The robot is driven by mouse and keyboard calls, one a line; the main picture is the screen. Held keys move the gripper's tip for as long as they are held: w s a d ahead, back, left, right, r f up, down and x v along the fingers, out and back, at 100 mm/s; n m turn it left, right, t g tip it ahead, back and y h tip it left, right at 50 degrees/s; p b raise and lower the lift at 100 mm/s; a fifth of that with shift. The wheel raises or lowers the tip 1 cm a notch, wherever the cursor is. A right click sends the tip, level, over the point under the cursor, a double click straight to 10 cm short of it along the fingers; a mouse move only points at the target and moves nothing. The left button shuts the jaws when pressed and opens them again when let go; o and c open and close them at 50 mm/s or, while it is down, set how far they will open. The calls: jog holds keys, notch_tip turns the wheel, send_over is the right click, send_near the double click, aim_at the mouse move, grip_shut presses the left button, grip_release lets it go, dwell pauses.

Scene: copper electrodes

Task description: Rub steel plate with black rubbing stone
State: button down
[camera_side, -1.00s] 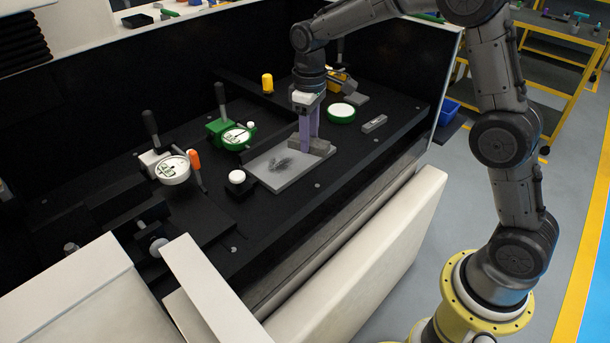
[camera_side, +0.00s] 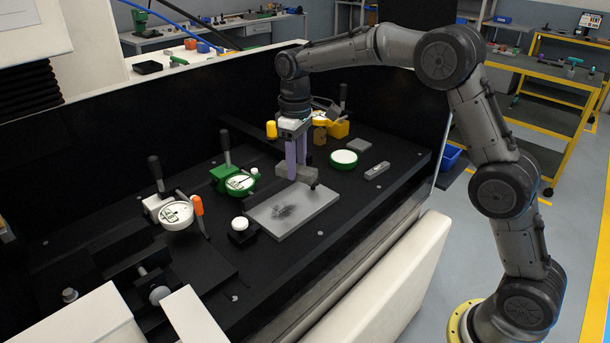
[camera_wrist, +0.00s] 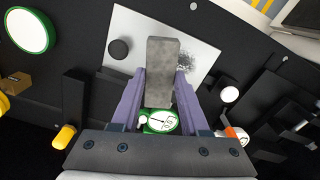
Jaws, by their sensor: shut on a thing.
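The steel plate (camera_side: 268,216) is a flat grey rectangle on the black bench. A dark smudge (camera_side: 287,211) marks it; it also shows in the wrist view (camera_wrist: 187,61). My gripper (camera_side: 298,170), with two purple fingers, is shut on a dark grey stone block (camera_wrist: 161,72). In the side view the block (camera_side: 308,174) is at the plate's back right end. It looks slightly raised, but I cannot tell for sure whether it touches. A small round black piece (camera_wrist: 118,49) shows near the plate's corner, beside the block.
A green-rimmed white disc (camera_side: 343,159) and a small grey bar (camera_side: 377,170) lie right of the plate. A green dial gauge (camera_side: 240,182), a white knob (camera_side: 240,224) and another dial (camera_side: 176,215) stand left. Yellow parts (camera_side: 337,129) are behind.

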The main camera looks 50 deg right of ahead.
jog(key=shift+w+a, duration=0.1)
jog(key=shift+w, duration=0.25)
jog(key=shift+f, duration=0.15)
send_over(298, 204)
jog(key=shift+w+a+f, duration=0.1)
jog(key=shift+w+f, duration=0.1)
jog(key=shift+f, duration=1.35)
jog(key=shift+w+a+f, duration=0.1)
jog(key=shift+w+f, duration=0.1)
jog(key=shift+f, duration=1.35)
jog(key=shift+a+f, duration=0.2)
jog(key=shift+f, duration=0.8)
jog(key=shift+a, duration=3.8)
jog(key=shift+s+d, duration=0.1)
jog(key=shift+d, duration=4.05)
jog(key=shift+s+a, duration=0.3)
jog(key=shift+a, duration=4.1)
jog(key=shift+d, duration=4.35)
jog(key=shift+r, duration=4.25)
